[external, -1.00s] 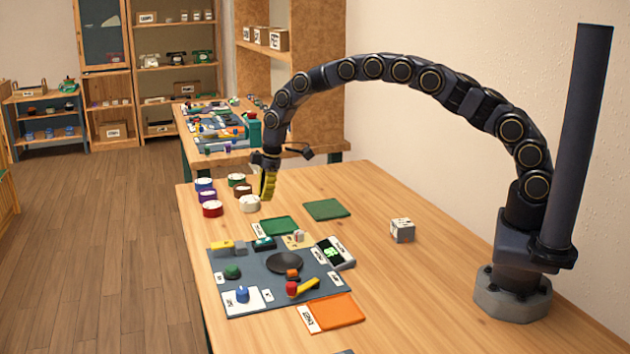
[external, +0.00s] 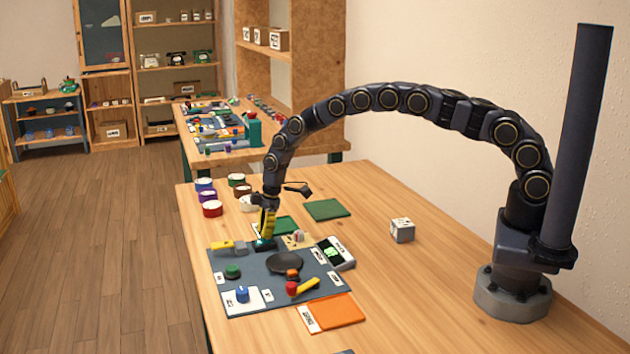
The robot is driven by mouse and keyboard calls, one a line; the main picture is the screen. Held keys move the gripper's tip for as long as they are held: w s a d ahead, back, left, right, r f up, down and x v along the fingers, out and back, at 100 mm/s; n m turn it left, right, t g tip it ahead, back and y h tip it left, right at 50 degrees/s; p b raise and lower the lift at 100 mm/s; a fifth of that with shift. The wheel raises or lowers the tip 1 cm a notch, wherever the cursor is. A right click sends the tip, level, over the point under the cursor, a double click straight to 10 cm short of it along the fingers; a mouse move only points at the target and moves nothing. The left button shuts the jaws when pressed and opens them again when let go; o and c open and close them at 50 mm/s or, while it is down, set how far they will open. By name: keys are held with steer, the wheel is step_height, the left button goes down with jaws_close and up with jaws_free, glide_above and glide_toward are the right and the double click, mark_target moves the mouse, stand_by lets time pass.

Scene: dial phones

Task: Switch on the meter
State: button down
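A grey and white device with a lit green display (external: 335,253), which looks like the meter, lies at the right edge of the dark grey mat (external: 215,262). My gripper (external: 265,236) has yellow fingers and points down over the back of the mat. Its tips are at or just above a small dark teal block (external: 264,244), left of the device; I cannot tell if they touch. The fingers look close together, but the gap between them is too small to make out. A small switch-like part on a tan plate (external: 298,238) sits between the block and the device.
The mat also bears a black disc (external: 285,263), a red-and-yellow lever (external: 303,287), a blue knob (external: 242,294) and a green button (external: 232,271). Green trays (external: 327,209), an orange tray (external: 337,312), coloured round tins (external: 212,209) and a white cube (external: 402,230) surround it.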

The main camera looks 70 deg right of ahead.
steer(key=shift+s+d+f, duration=0.2)
steer(key=shift+f, duration=0.3)
steer(key=shift+w+a+r, duration=0.2)
steer(key=shift+w+a, duration=0.4)
steer(key=shift+r, duration=0.1)
steer(key=shift+d+r, duration=0.1)
steer(key=shift+r, duration=0.3)
steer(key=s+d+r, duration=0.2)
steer(key=r, duration=0.3)
steer(key=s+d+r, duration=0.2)
steer(key=r, duration=0.4)
steer(key=shift+s+d+r, duration=0.15)
steer(key=shift+s, duration=0.1)
